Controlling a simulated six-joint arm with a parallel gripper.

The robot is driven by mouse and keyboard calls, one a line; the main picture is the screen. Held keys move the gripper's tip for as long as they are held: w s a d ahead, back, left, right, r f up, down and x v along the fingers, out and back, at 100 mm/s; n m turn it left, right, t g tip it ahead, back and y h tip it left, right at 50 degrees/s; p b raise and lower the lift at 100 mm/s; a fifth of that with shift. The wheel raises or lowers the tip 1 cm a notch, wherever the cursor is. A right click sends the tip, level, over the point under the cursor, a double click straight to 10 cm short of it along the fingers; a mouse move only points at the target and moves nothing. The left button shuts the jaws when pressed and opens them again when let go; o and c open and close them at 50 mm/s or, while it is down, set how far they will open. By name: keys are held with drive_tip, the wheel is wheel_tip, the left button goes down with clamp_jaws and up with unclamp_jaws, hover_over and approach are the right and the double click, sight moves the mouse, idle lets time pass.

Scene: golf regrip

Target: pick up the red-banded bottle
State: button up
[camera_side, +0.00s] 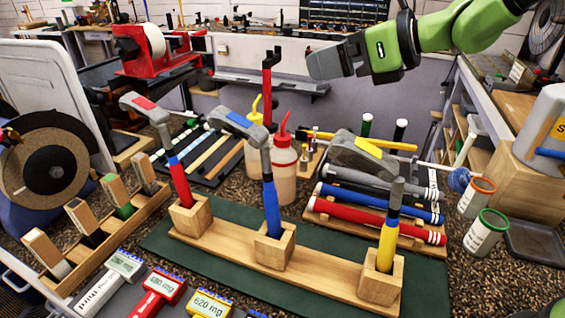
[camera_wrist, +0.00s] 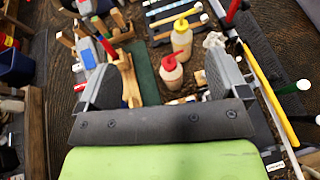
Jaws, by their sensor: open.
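The red-banded bottle (camera_side: 284,168) is a pale squeeze bottle with a red cap and thin red nozzle. It stands upright on the speckled bench behind the green mat. In the wrist view the red-banded bottle (camera_wrist: 171,73) shows between my fingers, further out. A similar bottle with a yellow nozzle (camera_side: 252,150) stands close to its left in the side view, and the yellow one (camera_wrist: 181,38) is just beyond it in the wrist view. My gripper (camera_side: 328,63) is high above and behind the bottles, apart from them. In the wrist view my gripper (camera_wrist: 162,80) is open and empty.
A wooden block stand (camera_side: 325,277) holding three putters is in front of the bottles on the green mat (camera_side: 222,222). A rack of coloured grips (camera_side: 375,205) lies to the right. A red tape dispenser (camera_side: 128,48) is back left.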

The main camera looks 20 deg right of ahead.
approach(295, 169)
drive_tip(key=x, duration=0.3)
drive_tip(key=shift+w+a+f, duration=0.15)
drive_tip(key=shift+w+f, duration=0.05)
drive_tip(key=shift+w, duration=0.05)
drive_tip(key=x, duration=0.3)
drive_tip(key=shift+w+a+f, duration=0.1)
drive_tip(key=shift+w+a, duration=0.1)
drive_tip(key=shift+w, duration=0.1)
drive_tip(key=shift+r+x, duration=0.15)
drive_tip(key=shift+x, duration=1.2)
drive_tip(key=shift+r+x, duration=0.15)
drive_tip(key=shift+x, duration=1.2)
drive_tip(key=shift+a, duration=0.15)
drive_tip(key=shift+c, duration=0.3)
drive_tip(key=c, duration=1.1)
